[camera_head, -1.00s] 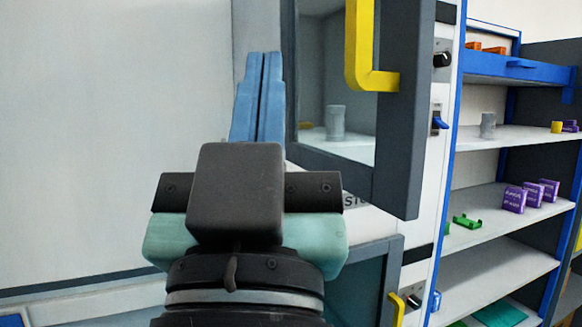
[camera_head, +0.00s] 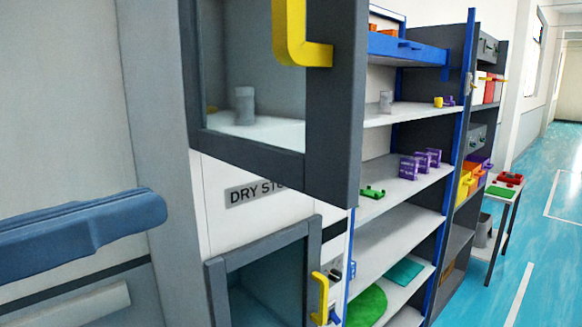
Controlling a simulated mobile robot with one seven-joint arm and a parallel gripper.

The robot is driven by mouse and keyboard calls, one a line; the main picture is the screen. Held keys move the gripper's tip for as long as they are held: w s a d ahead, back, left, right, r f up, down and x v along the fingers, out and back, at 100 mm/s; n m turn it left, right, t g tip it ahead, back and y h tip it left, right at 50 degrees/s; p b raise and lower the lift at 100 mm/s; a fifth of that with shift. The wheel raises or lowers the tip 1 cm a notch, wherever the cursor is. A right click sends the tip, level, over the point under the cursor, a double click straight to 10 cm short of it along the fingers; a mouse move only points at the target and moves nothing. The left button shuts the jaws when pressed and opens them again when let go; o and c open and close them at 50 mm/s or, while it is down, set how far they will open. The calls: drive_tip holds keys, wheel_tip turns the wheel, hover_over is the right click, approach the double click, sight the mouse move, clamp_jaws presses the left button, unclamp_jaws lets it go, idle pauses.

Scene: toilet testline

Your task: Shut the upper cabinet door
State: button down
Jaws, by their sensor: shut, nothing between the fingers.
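The upper cabinet door (camera_head: 335,130) is a grey frame around a see-through pane, with a yellow handle (camera_head: 290,45) near its free right edge. It stands partly open, its right edge swung out toward me and covering part of the "DRY STO..." label (camera_head: 252,190). A pale grey jar (camera_head: 244,106) shows through the pane on a white shelf.
A lower cabinet (camera_head: 265,236) with a yellow handle (camera_head: 320,298) is below. Right of it is an open shelf rack (camera_head: 400,195) with purple boxes (camera_head: 412,167) and a green part (camera_head: 372,192). Blue floor (camera_head: 535,215) is clear at the far right.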

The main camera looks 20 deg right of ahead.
drive_tip(key=g+p, duration=0.1)
drive_tip(key=p, duration=0.5)
approach(331, 165)
drive_tip(key=shift+m, duration=0.3)
drive_tip(key=x, duration=0.6)
drive_tip(key=shift+r, duration=0.2)
drive_tip(key=shift+w+d+f+p, duration=0.15)
drive_tip(key=shift+d+p, duration=0.15)
drive_tip(key=shift+d, duration=0.15)
